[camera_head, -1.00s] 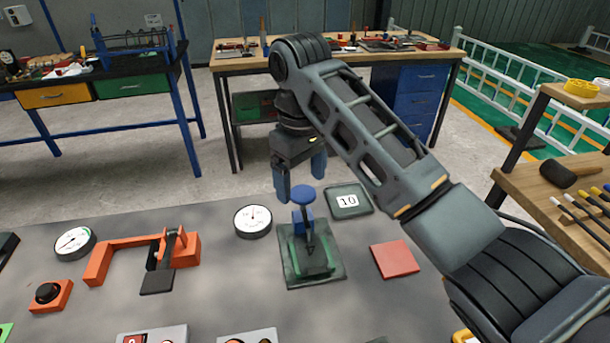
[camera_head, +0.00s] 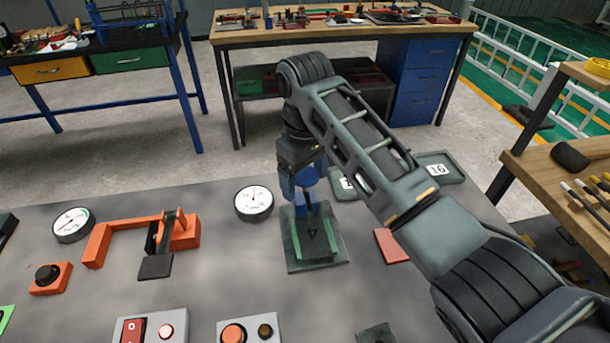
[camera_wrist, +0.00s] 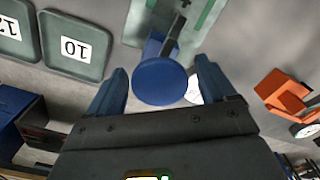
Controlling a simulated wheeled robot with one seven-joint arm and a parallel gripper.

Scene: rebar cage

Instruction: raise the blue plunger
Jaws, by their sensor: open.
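The blue plunger (camera_wrist: 160,82) has a round flat knob that shows in the wrist view between the two blue fingers of my gripper (camera_wrist: 163,74), with a gap on either side. In the head view my gripper (camera_head: 302,178) is open, pointing down over the plunger, and its fingers hide most of the knob. The plunger's lower part (camera_head: 308,207) shows below the fingers. It stands on a dark green plate (camera_head: 330,263) with green rails and a 4 marked on it.
A round gauge (camera_head: 254,203) stands left of the plunger, and an orange clamp (camera_head: 100,240) is farther left. A red square (camera_head: 388,243) and numbered trays (camera_head: 440,166) lie to the right, partly behind my arm. Button boxes (camera_head: 150,328) are at the front.

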